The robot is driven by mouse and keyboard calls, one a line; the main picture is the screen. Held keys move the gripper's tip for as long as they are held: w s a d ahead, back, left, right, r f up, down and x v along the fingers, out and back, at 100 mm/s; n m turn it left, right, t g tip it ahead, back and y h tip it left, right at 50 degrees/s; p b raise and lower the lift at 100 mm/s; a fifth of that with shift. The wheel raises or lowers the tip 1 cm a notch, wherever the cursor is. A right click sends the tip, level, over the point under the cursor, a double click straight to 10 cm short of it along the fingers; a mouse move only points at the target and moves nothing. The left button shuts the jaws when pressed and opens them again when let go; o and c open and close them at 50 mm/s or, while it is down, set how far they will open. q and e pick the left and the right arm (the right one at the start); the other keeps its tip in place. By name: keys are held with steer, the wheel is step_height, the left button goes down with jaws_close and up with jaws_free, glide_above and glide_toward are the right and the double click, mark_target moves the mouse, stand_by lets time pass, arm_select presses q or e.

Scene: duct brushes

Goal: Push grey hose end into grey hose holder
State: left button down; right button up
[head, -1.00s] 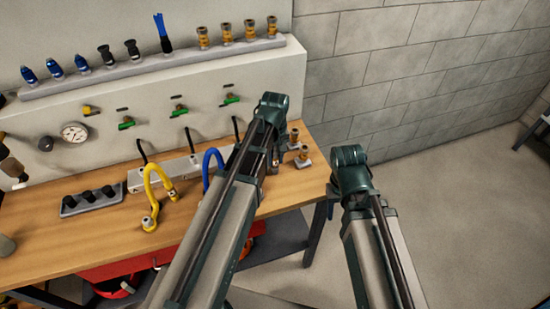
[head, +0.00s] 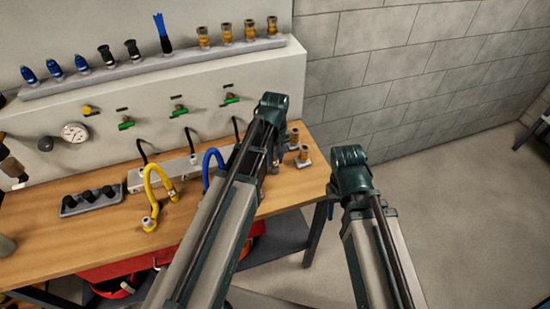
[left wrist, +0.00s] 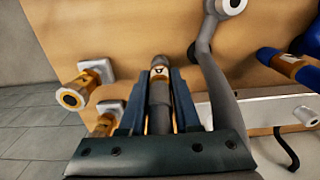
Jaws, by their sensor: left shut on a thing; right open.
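In the left wrist view my left gripper (left wrist: 158,105) is shut on the dark grey hose end, which lies between its two fingers. An orange band with a small mark (left wrist: 158,70) shows near the hose end's tip. The grey hose (left wrist: 222,90) runs along the right of the fingers, from a round pale-faced fitting (left wrist: 232,5) at the top down behind the gripper. In the head view my left arm hides this gripper and the grey hose. I cannot make out the grey hose holder.
Brass fittings (left wrist: 95,80) on grey plates stand left of the fingers. The blue hose (head: 208,165) and yellow hose (head: 150,185) arch over the wooden bench (head: 100,245). Open floor is at right.

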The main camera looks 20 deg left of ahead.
mark_target(275, 149)
arm_select(q)
steer(key=shift+f+b, duration=0.55)
stand_by(0.4)
steer(key=c, duration=0.5)
jaws_free()
steer(key=shift+c, duration=0.2)
steer(key=shift+r, duration=0.15)
step_height(275, 149, up, 14)
steer(key=p, duration=1.4)
steer(key=shift+f, duration=0.2)
